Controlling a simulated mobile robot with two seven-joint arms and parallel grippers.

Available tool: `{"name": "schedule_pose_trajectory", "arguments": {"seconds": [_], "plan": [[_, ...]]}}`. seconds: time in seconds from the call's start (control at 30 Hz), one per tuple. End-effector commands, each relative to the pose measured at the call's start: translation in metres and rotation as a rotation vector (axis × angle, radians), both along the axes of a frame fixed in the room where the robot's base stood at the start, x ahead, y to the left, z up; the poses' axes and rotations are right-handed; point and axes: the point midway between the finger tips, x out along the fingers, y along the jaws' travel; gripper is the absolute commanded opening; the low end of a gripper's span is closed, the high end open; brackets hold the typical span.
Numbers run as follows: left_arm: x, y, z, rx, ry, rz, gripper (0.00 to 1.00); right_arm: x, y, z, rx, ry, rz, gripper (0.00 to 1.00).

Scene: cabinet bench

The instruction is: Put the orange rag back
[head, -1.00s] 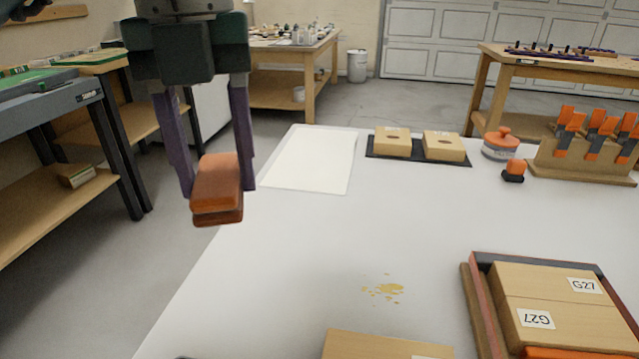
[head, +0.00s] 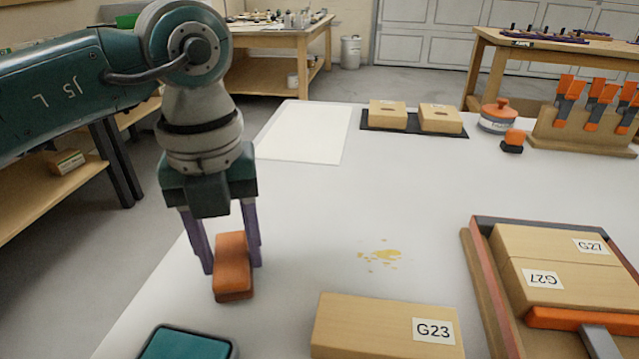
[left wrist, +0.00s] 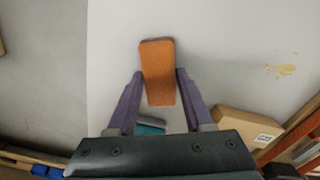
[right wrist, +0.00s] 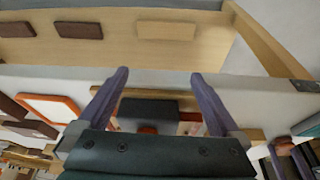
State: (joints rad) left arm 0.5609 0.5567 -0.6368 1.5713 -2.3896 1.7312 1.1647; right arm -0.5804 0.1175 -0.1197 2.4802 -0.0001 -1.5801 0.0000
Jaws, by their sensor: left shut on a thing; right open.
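The orange rag (head: 233,266) is a folded orange-brown block held between the purple fingers of my left gripper (head: 229,262). It hangs over the left part of the white table, near its left edge; I cannot tell whether it touches the surface. In the left wrist view the rag (left wrist: 158,75) sticks out past the fingertips (left wrist: 158,80). A teal-topped tray or pad (head: 186,344) lies at the near edge, close to the rag. My right gripper (right wrist: 160,78) is open and empty, seen only in the right wrist view, facing a dark grey block (right wrist: 148,112).
A wooden block marked G23 (head: 385,327) lies at the near edge. Yellow crumbs or spill (head: 380,256) lie mid-table. A tray with G27 blocks (head: 476,262) is at right. A white sheet (head: 305,135) lies at the back left. The middle of the table is mostly clear.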

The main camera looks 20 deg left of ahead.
Motion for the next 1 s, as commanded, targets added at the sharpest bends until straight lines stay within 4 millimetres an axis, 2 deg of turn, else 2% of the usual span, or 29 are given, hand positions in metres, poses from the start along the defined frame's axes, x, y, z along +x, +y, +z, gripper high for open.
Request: {"name": "schedule_pose_trajectory", "arguments": {"seconds": [0.23, 0.27, 0.5, 0.77, 0.87, 1.0], "plan": [[0.000, 0.000, -0.004, 0.001, -0.001, 0.000, 0.07, 0.000, 0.000, -0.003, 0.001, 0.000, 0.000, 1.00], [0.000, 0.000, -0.002, 0.001, -0.001, 0.000, 0.55, 0.000, 0.000, -0.002, 0.001, 0.000, 0.000, 1.00], [0.000, 0.000, -0.002, 0.000, 0.000, 0.001, 0.81, 0.000, 0.000, -0.002, 0.001, 0.000, 0.000, 1.00], [0.000, 0.000, 0.000, 0.000, 0.000, 0.001, 0.81, 0.000, 0.000, 0.000, 0.000, 0.000, 0.001, 1.00], [0.001, 0.001, 0.009, 0.000, -0.002, 0.001, 0.81, 0.000, 0.000, 0.003, 0.000, 0.000, 0.001, 1.00], [0.001, 0.000, 0.036, 0.001, -0.006, -0.001, 0.81, 0.000, 0.000, 0.010, -0.002, 0.000, 0.002, 1.00]]}}
